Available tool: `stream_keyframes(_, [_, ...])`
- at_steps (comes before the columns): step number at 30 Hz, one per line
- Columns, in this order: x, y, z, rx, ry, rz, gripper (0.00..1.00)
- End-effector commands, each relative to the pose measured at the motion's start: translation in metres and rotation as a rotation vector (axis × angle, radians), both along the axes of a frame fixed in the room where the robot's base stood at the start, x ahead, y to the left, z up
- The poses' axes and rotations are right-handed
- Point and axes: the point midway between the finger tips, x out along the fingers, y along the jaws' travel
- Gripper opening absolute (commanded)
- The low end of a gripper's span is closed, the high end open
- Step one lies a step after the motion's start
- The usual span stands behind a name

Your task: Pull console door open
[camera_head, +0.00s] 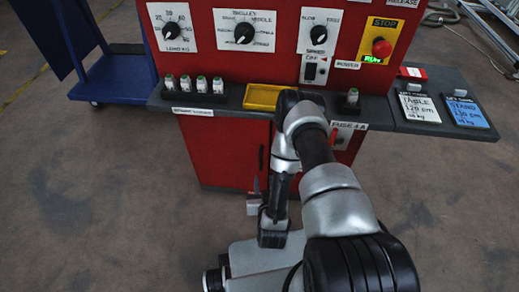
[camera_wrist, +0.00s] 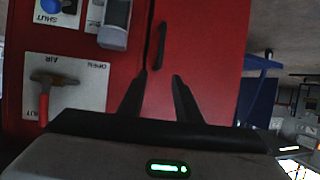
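The red console (camera_head: 265,65) stands ahead of me. The red console door (camera_wrist: 205,55) fills the middle of the wrist view, with a dark seam along its left edge; it looks closed. A dark bar handle (camera_wrist: 160,45) runs lengthwise on the door near that seam. My gripper (camera_wrist: 160,76) is open, its two black fingers spread with nothing visible between them. The handle lies just beyond the fingertips, roughly in line with the gap. Contact cannot be told. In the head view my arm hides part of the lower cabinet front (camera_head: 228,152).
The wrist view appears upside down. An air valve (camera_wrist: 50,80) with a red lever is left of the door, near a grey-white fitting (camera_wrist: 115,25). A shelf with two cards (camera_head: 445,110) juts out right. A blue cart (camera_head: 115,78) stands left. Floor is clear.

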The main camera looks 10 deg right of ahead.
Motion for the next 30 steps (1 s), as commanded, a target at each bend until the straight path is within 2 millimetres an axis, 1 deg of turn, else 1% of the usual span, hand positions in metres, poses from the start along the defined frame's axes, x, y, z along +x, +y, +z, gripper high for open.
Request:
stream_keyframes(2, [-0.001,0.0,-0.003,0.0,-0.001,-0.002,0.31])
stream_keyframes(4, [0.004,-0.001,-0.005,-0.001,-0.003,-0.003,0.31])
stream_keyframes(8, [0.023,-0.003,-0.013,-0.002,-0.005,-0.003,0.31])
stream_keyframes(18, [0.091,-0.011,-0.042,-0.001,-0.006,-0.003,0.31])
stream_keyframes(24, [0.128,-0.016,-0.057,-0.001,-0.005,-0.003,0.31])
stream_keyframes(30, [0.151,-0.018,-0.066,0.0,-0.002,-0.002,0.31])
